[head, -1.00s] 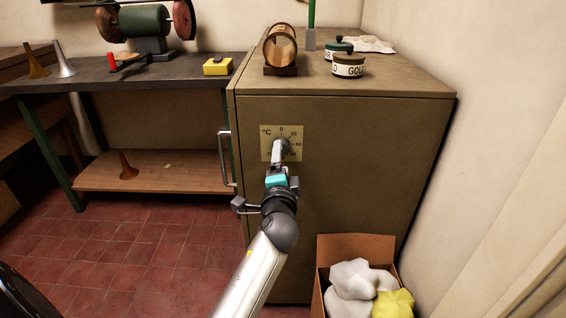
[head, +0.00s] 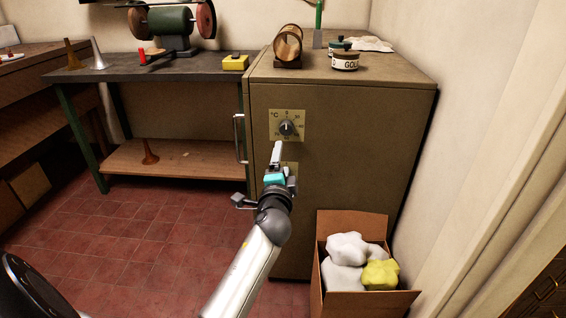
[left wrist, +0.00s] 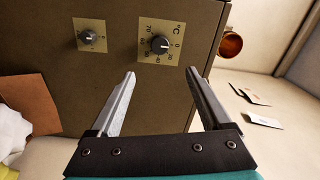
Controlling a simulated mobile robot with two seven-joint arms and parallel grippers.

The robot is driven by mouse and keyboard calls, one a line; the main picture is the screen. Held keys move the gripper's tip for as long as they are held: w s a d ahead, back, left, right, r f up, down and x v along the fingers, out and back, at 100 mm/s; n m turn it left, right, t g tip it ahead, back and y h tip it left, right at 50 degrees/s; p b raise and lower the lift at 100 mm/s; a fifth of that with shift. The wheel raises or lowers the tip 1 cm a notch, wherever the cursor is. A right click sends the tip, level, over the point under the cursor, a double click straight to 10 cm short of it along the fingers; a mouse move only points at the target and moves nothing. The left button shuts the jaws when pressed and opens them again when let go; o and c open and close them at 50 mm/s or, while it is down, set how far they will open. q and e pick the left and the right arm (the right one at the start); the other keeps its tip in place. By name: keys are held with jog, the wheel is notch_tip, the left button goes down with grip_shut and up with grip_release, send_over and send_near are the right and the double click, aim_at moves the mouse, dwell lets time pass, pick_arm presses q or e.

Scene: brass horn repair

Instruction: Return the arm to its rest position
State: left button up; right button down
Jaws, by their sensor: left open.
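My left gripper (head: 276,152) is in front of the grey-brown cabinet (head: 350,140), just below the upper temperature dial (head: 287,127) in the head view. The left wrist view shows its two fingers (left wrist: 161,74) spread apart with nothing between them. The same dial, a dark knob on a cream °C plate, shows beyond the fingertips there (left wrist: 161,45). A second dial (left wrist: 90,37) sits beside it in the wrist view; in the head view its plate is partly hidden behind my gripper. My right gripper is not in view.
A cardboard box (head: 365,300) with white and yellow lumps stands by the cabinet's lower right. The cabinet handle (head: 240,138) sticks out at left. A workbench (head: 150,70) with a grinder (head: 172,24) is further left. Red tiled floor (head: 150,240) is open in front of the bench.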

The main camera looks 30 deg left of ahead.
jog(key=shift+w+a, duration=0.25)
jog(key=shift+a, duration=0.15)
